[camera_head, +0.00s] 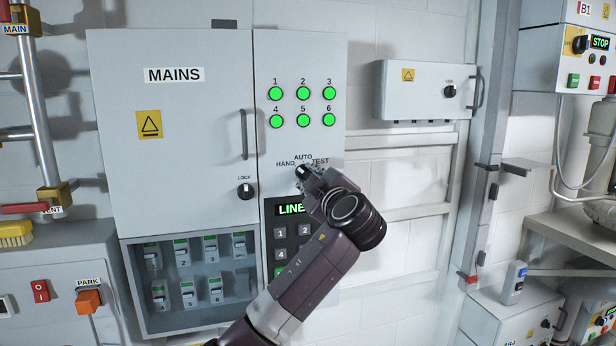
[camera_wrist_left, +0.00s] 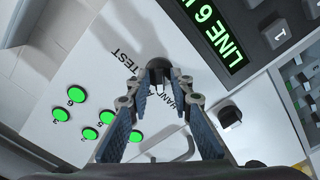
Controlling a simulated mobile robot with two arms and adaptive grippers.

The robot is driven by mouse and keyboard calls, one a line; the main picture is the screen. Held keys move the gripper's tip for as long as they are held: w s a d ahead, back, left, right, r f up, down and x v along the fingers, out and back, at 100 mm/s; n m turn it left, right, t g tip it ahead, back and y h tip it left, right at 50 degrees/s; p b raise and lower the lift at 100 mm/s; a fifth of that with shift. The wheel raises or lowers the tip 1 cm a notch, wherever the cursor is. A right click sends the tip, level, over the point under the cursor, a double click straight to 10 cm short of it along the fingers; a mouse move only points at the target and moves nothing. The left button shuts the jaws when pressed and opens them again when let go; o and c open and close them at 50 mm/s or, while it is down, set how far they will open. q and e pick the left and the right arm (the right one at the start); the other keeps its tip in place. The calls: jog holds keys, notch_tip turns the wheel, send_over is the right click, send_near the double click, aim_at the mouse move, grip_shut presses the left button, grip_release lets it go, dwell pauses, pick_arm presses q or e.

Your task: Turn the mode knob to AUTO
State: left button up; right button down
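The mode knob (camera_head: 302,171) is a small dark knob on the right door of the grey mains cabinet. The labels HAND, AUTO and TEST (camera_head: 303,157) are printed in an arc above it. My left gripper (camera_head: 307,177) is at the knob and partly covers it. In the left wrist view the dark knob (camera_wrist_left: 157,72) sits at the fingertips of my left gripper (camera_wrist_left: 167,75), one finger on either side, with a narrow gap between them. They appear shut on it. The knob's pointer direction is not clear. My right gripper is not in view.
Several lit green lamps (camera_head: 303,107) are above the knob. The LINE display (camera_head: 290,210) and a dark keypad (camera_head: 281,234) are just below, partly behind my left arm. A lock knob (camera_head: 245,191) and a door handle (camera_head: 244,135) are to the left.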

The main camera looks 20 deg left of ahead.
pick_arm(q)
grip_shut()
jog(key=shift+f, duration=0.1)
